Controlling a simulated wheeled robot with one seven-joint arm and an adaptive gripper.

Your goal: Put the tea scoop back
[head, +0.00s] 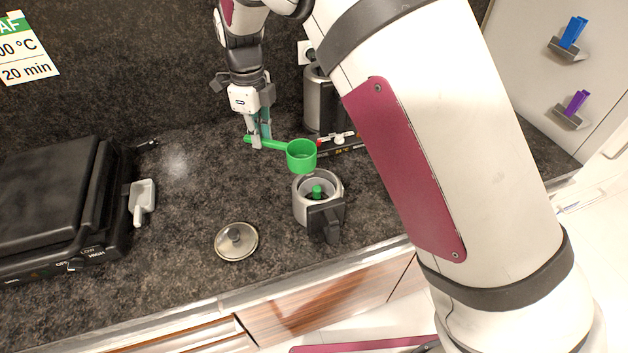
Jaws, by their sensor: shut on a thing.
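A green scoop (301,155) with a round cup and a straight handle is in the head view, right of the middle of the dark counter. My gripper (259,139) points down and is shut on the scoop's handle. The cup sticks out to the right of the fingers. It shows just behind a grey pot (305,207) with a black handle. Something green shows inside the pot. A round metal lid (236,240) with a knob lies on the counter to the left of the pot. A small white scoop (142,203) lies farther left, beside the black appliance.
A black grill-like appliance (62,200) fills the left of the counter. A dark grey machine (320,100) stands behind, partly hidden by my arm. Blue (573,32) and purple (576,102) clips hang at the upper right.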

